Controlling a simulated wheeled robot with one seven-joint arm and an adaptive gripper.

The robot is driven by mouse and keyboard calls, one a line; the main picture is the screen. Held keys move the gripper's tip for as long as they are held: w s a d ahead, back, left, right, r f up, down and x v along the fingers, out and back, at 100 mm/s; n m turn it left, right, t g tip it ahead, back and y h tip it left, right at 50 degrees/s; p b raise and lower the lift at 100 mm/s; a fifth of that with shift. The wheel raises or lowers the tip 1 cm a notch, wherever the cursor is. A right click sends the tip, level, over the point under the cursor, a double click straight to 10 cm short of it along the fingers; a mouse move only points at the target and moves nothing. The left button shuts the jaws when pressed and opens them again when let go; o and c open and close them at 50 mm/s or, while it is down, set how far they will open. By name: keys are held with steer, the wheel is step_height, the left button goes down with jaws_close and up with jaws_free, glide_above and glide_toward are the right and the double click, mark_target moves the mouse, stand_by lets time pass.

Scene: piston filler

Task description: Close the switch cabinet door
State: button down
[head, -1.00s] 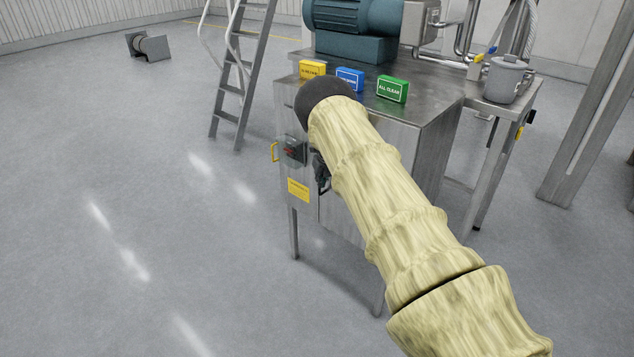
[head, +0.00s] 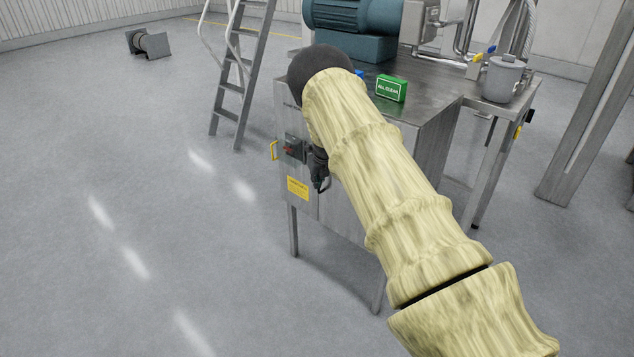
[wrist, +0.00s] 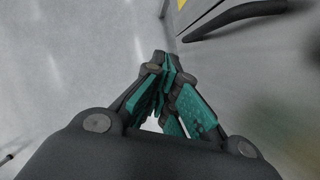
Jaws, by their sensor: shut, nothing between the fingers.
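The switch cabinet (head: 342,219) is a grey metal box under the steel table. The door looks about flush with the front, but I cannot tell whether a gap is there. My gripper (head: 320,186) is in front of the cabinet, right of the switch box. In the wrist view its teal-padded fingers (wrist: 168,90) are together and empty. A dark curved bar (wrist: 235,14) lies beyond them beside a grey panel; contact is unclear.
A green "ALL CLEAR" box (head: 391,88) and a blue motor (head: 350,18) stand on the table (head: 440,98). A pot (head: 503,79) is at right. A step ladder (head: 238,85) stands behind left. The floor at left and in front is clear.

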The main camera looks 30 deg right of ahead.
steer(key=b+v, duration=0.1)
steer(key=v, duration=0.6)
steer(key=shift+a, duration=0.4)
steer(key=s+a+f+n+g+h, duration=0.1)
steer(key=s+a+f+n, duration=0.3)
steer(key=s+f, duration=0.45)
steer(key=s+a+f+n+g, duration=0.1)
steer(key=s+a+f+n, duration=0.2)
steer(key=s+f+n, duration=0.55)
steer(key=s+a+f+n+g+h, duration=0.1)
steer(key=s+a+f+n, duration=0.4)
steer(key=s, duration=0.6)
steer(key=s+a+f+n+y, duration=0.1)
steer(key=s+a+n, duration=0.5)
steer(key=s, duration=0.4)
steer(key=s+a+f+n, duration=0.1)
steer(key=s+a+n, duration=0.5)
steer(key=s, duration=0.5)
steer(key=s+a+n+g+y, duration=0.1)
steer(key=s+a+n, duration=0.5)
steer(key=s, duration=0.5)
steer(key=shift+f+n+y, duration=0.3)
steer(key=shift+f+n, duration=0.1)
steer(key=shift+n, duration=0.45)
steer(key=shift+s+a, duration=0.1)
